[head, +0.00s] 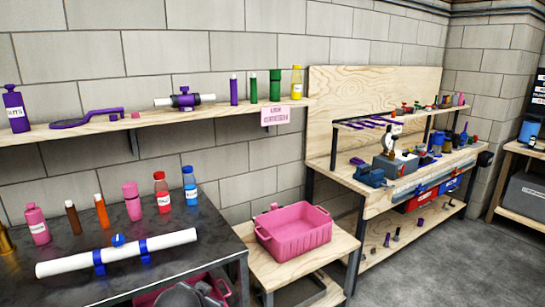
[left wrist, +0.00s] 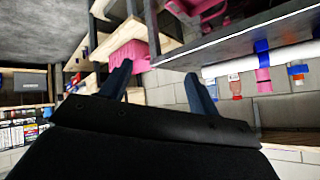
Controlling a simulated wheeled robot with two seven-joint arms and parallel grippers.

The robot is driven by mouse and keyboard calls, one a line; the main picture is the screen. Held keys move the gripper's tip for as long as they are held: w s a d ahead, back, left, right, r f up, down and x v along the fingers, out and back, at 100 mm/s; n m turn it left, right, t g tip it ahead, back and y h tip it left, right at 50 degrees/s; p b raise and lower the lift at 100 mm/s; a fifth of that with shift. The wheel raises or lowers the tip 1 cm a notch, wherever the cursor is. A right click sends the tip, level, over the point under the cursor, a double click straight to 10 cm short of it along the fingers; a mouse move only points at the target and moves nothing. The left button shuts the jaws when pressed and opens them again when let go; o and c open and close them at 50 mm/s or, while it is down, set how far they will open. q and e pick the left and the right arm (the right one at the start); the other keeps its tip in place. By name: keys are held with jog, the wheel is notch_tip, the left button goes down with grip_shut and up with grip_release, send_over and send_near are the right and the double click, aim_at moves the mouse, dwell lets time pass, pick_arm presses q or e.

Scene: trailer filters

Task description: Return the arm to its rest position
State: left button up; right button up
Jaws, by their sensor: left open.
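My left gripper (left wrist: 158,70) shows in the left wrist view, its two dark blue fingers spread apart with nothing between them. The left wrist picture is turned upside down, with the dark table (left wrist: 260,40) at upper right and the pink bin (left wrist: 125,52) beyond the fingers. The gripper appears clear of the table and shelves. I cannot clearly make out the left gripper in the head view. My right gripper is in neither view.
The dark table (head: 215,222) holds bottles and a white tube (head: 117,252) with blue clamps. A wall shelf (head: 60,132) hangs above. The pink bin (head: 293,231) stands on a low wooden table. A wooden workbench (head: 375,205) stands right; the floor (head: 450,265) is clear.

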pick_arm(q)
jog(key=s+d+f+n+g, duration=0.1)
jog(key=s+f+g, duration=0.2)
jog(key=s+f, duration=0.9)
jog(key=s+d+f+n+g+h, duration=0.1)
jog(key=s+f+g, duration=0.3)
jog(key=s+f, duration=0.7)
jog(key=s+d+p, duration=0.1)
jog(key=s, duration=0.7)
jog(key=shift+s+f+n, duration=0.2)
jog(key=shift+f+n, duration=0.2)
jog(key=shift+c, duration=0.4)
